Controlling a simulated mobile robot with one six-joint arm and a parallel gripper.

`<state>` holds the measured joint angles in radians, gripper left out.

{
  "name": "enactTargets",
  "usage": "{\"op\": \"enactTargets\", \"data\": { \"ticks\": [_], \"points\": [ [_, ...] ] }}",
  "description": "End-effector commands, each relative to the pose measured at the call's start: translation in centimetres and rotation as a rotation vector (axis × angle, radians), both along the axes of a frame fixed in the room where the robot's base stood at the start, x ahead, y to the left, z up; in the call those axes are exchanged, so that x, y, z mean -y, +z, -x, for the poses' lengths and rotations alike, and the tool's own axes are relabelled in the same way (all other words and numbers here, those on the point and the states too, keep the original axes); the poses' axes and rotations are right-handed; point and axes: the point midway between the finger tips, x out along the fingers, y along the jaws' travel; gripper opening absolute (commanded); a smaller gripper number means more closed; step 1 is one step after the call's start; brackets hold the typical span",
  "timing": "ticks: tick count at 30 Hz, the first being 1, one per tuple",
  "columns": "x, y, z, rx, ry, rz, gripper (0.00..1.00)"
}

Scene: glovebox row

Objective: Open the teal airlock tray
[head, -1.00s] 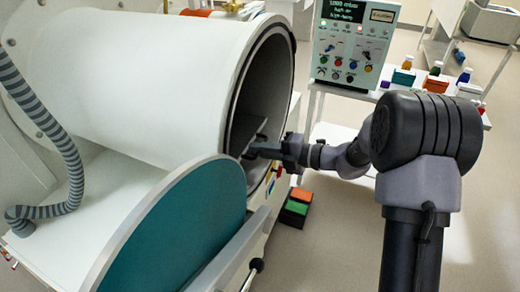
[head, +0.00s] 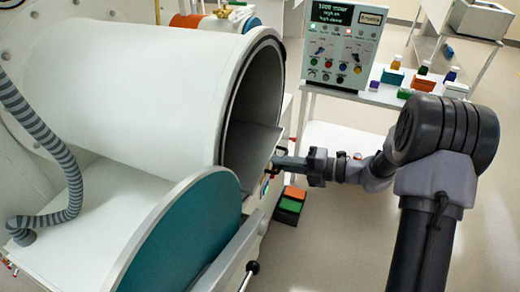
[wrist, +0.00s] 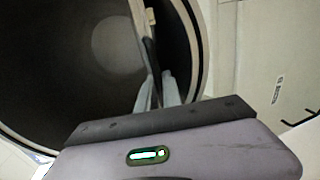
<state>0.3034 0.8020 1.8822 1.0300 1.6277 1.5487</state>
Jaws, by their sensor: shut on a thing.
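The white airlock cylinder (head: 140,85) has its round mouth uncovered, and its teal door (head: 185,245) hangs aside, low in front of it. A flat grey tray (head: 252,152) shows inside the mouth, its front end near the rim. My gripper (head: 276,168) is at the tray's front edge, just outside the mouth, and shut on it. In the wrist view the tray (wrist: 149,60) appears nearly edge-on as a thin strip, and the fingers of my gripper (wrist: 155,90) close around it. The tray's back part is hidden in the cylinder.
A striped hose (head: 70,175) curves at the left. A control panel (head: 343,45) stands behind on a white table with small bottles and boxes. Open floor lies to the right.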

Motion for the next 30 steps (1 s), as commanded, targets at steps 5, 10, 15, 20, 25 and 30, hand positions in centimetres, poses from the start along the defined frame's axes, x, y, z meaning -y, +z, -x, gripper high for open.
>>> {"op": "enactTargets", "data": {
  "ticks": [5,10,15,20,25,30],
  "points": [
    [6.2,0.6,2.1,-0.003,-0.007,0.0,0.0],
    [11.9,0.5,4.2,-0.001,-0.007,-0.001,0.0],
    [17.6,0.3,6.3,-0.001,-0.006,0.0,0.0],
    [22.4,0.1,8.1,0.0,-0.006,0.001,0.0],
    [26.5,0.0,9.6,0.0,-0.004,0.002,0.0],
    [29.3,0.0,10.6,0.001,-0.003,0.001,0.0]
  ]
}}
